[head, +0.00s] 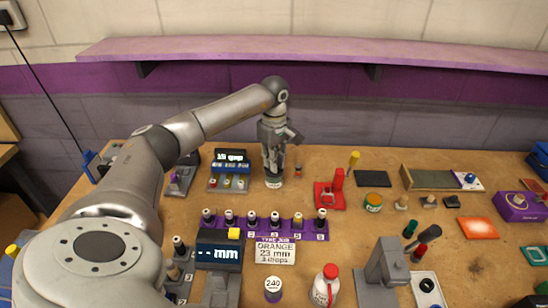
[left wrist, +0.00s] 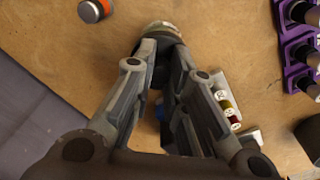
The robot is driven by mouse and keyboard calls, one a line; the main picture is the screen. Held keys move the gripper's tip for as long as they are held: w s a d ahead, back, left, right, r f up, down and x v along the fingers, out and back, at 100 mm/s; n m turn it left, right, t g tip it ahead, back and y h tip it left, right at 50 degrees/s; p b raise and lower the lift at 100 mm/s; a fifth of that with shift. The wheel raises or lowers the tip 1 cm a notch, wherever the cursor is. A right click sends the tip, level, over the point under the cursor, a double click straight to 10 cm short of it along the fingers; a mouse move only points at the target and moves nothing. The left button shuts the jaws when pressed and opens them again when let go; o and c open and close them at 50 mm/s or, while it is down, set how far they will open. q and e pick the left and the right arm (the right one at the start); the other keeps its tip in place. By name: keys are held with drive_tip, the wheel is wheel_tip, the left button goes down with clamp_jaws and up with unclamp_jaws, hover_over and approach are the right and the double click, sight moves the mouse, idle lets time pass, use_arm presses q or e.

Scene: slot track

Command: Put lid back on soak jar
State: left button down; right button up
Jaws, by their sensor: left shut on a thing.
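My left gripper (head: 272,160) points down at the back middle of the bench. It is shut on what looks like the lid, which is mostly hidden between the fingers. A small round jar (head: 273,182) with a pale band shows right below the fingertips; I take it for the soak jar. In the left wrist view the fingertips (left wrist: 162,52) close against a round pale-rimmed thing (left wrist: 165,29). I cannot tell whether the lid is seated on the jar or just above it. My right gripper is not in view.
A display stand with small vials (head: 229,169) is to the left. A purple rack of bottles (head: 265,226) is in front.

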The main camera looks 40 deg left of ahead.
use_arm(q)
drive_tip(key=c, duration=0.9)
unclamp_jaws()
drive_tip(key=shift+r, duration=0.1)
drive_tip(key=shift+r+p, duration=2.6)
drive_tip(key=shift+r, duration=0.85)
clamp_jaws()
drive_tip(key=shift+f, duration=0.25)
